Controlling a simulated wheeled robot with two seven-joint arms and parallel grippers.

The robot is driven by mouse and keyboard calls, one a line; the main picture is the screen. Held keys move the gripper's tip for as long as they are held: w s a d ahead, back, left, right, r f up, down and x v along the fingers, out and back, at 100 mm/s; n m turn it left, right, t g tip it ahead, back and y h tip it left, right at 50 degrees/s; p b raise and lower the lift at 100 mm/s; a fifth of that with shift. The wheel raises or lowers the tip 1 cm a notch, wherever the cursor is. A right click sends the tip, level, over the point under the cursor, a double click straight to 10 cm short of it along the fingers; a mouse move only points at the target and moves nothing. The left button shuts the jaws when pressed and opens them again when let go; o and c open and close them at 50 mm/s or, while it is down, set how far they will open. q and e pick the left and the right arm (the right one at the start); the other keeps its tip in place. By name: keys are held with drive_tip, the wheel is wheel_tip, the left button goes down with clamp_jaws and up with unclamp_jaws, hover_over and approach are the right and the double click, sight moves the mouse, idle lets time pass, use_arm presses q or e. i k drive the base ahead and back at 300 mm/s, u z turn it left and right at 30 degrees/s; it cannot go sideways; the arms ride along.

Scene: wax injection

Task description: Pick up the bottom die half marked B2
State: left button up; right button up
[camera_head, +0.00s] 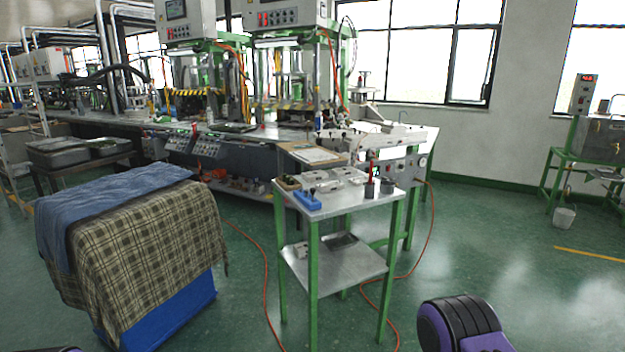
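Several small silver-grey metal blocks (315,177) that look like die parts lie on top of a small green-legged metal table (345,205) in the middle of the view. Another block (350,175) lies at the back of the group. They are too small for me to read any marking, so I cannot tell which is B2. Neither gripper shows. Part of my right arm is at the bottom right, and a sliver of my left arm is at the bottom left edge. Both are well apart from the table.
A blue item (307,200) and dark cylinders (387,186) share the tabletop. A lower shelf (335,264) holds small items. A cloth-covered blue bin (150,250) stands left of the table. Orange hoses (266,285) lie on the floor.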

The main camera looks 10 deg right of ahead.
sight(362, 180)
drive_tip(key=z, duration=0.05)
drive_tip(key=i, duration=1.15)
drive_tip(key=z, duration=0.5)
drive_tip(key=i, duration=0.5)
drive_tip(key=z, duration=0.25)
